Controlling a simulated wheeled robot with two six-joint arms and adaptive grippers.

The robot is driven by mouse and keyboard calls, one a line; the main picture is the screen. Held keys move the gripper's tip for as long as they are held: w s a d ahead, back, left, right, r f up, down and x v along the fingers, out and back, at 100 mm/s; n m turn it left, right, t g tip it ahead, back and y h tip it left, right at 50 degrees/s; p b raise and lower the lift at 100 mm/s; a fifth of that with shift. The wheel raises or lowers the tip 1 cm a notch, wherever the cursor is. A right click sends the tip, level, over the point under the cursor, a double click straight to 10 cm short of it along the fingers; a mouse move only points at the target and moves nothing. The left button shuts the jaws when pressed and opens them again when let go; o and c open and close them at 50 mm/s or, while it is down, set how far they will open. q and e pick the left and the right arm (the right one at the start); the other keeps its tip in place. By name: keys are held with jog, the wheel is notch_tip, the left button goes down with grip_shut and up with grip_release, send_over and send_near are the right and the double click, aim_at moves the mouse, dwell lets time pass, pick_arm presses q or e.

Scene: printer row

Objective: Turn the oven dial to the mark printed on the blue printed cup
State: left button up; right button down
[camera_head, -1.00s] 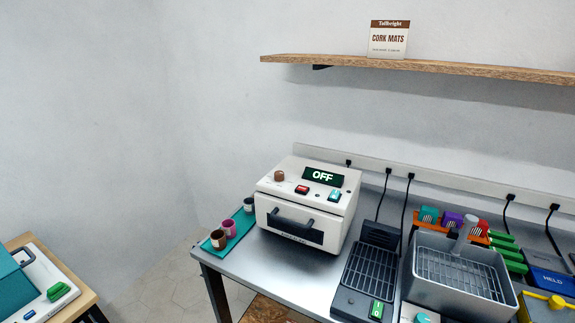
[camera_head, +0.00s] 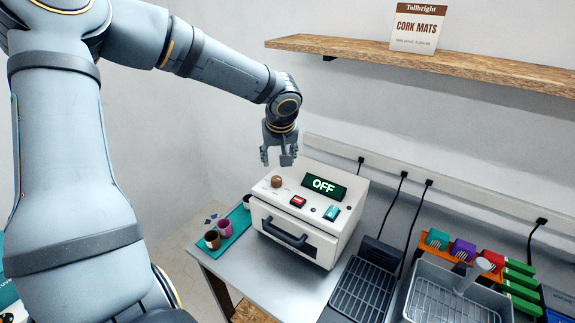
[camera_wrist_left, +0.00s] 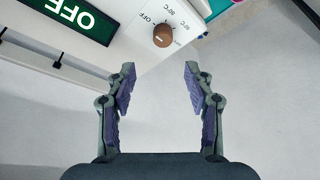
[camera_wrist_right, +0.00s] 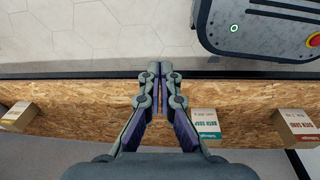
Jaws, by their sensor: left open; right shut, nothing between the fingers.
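The white oven (camera_head: 290,247) stands on the steel bench, its display (camera_head: 323,186) reading OFF. Its brown dial (camera_head: 277,182) is on the sloped top panel. In the left wrist view the dial (camera_wrist_left: 163,36) has printed marks around it, one reading OFF. My left gripper (camera_head: 278,162) is open and empty, apart from the dial, above and behind it; its fingers (camera_wrist_left: 159,70) also show in its wrist view. A dark cup (camera_head: 247,201), perhaps the blue one, is partly hidden beside the oven; its print is unreadable. My right gripper (camera_wrist_right: 161,66) is shut and empty, over a chipboard shelf.
A brown cup (camera_head: 212,240) and a magenta cup (camera_head: 224,228) stand on the teal mat (camera_head: 236,223), left of the oven. A red button (camera_head: 298,201) and teal switch (camera_head: 331,213) are near the dial. A black grill rack (camera_head: 362,291) stands to the right.

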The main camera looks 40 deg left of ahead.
aim_at(276, 179)
pick_arm(q)
jog(key=x, duration=0.3)
jog(key=p+x, duration=0.1)
jog(key=x, duration=0.2)
jog(key=p+x, duration=0.1)
jog(key=x, duration=0.2)
jog(key=shift+s+a+f, duration=0.1)
jog(key=shift+s+f, duration=0.15)
jog(key=shift+f, duration=0.05)
jog(key=shift+a+f, duration=0.15)
jog(key=shift+f, duration=0.2)
pick_arm(e)
jog(key=shift+s+a+r, duration=0.2)
jog(key=shift+s+r, duration=0.2)
jog(key=shift+r, duration=0.1)
jog(key=shift+s+a+r, duration=0.2)
jog(key=shift+s+r, duration=0.2)
jog(key=shift+r, duration=0.1)
pick_arm(q)
jog(key=shift+c, duration=0.4)
pick_arm(e)
jog(key=shift+s+d, duration=0.1)
pick_arm(q)
grip_shut()
pick_arm(e)
jog(key=shift+d, duration=0.2)
